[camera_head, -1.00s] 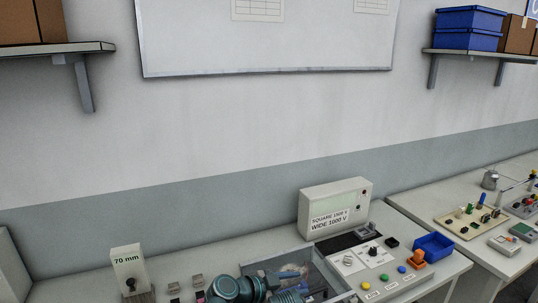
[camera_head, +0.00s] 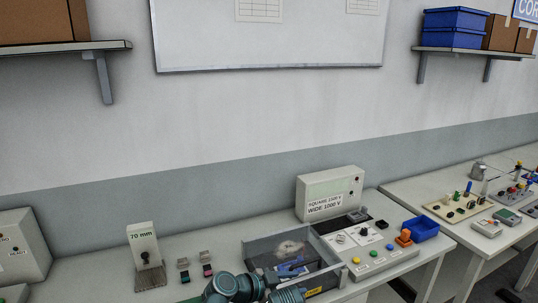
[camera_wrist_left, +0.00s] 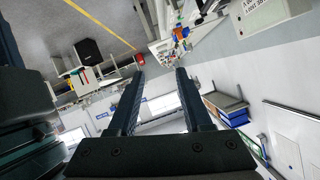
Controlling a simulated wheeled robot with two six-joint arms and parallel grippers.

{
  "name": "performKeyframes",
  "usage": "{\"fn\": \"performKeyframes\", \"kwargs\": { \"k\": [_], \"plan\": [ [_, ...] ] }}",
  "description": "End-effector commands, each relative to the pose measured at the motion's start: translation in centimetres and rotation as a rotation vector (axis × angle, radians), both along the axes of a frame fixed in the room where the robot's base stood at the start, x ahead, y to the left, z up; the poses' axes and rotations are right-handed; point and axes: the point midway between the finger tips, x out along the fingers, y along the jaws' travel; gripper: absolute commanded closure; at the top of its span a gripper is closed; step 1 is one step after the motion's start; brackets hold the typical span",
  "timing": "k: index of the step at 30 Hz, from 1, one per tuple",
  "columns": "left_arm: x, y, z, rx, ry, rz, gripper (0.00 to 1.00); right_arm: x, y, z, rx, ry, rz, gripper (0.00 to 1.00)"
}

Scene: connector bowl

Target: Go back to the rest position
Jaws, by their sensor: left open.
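My left arm's teal links (camera_head: 240,288) show at the bottom middle of the head view, in front of the clear-walled bin. My left gripper (camera_wrist_left: 158,75) shows in the left wrist view with its two dark fingers apart and nothing between them. It points out over the room, away from any bench surface close by. My right gripper is in neither view.
The clear-walled bin (camera_head: 262,246) on the bench holds some parts. A meter box (camera_head: 329,190), a button panel (camera_head: 378,262), a blue tray (camera_head: 420,229) and a 70 mm gauge stand (camera_head: 143,245) are around it. The air above the bench is clear.

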Motion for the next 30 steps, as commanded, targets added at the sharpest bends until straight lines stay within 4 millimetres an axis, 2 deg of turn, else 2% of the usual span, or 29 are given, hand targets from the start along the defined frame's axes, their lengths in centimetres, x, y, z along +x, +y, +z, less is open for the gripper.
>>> {"fn": "performKeyframes", "kwargs": {
  "k": [11,17,20,24,30],
  "plan": [
    [-0.8,2.4,-3.2,0.064,0.215,0.075,0.5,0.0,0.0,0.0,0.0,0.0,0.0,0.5],
    [-1.8,5.4,-6.1,0.135,0.424,0.19,0.5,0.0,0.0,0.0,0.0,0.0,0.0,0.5],
    [-2.5,7.9,-7.9,0.187,0.56,0.298,0.5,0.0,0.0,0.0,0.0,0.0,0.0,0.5],
    [-4.0,12.5,-10.5,0.269,0.776,0.527,0.5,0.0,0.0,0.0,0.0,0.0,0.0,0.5],
    [-5.9,18.2,-12.4,0.347,0.973,0.852,0.5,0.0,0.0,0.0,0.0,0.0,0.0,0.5]
  ]
}}
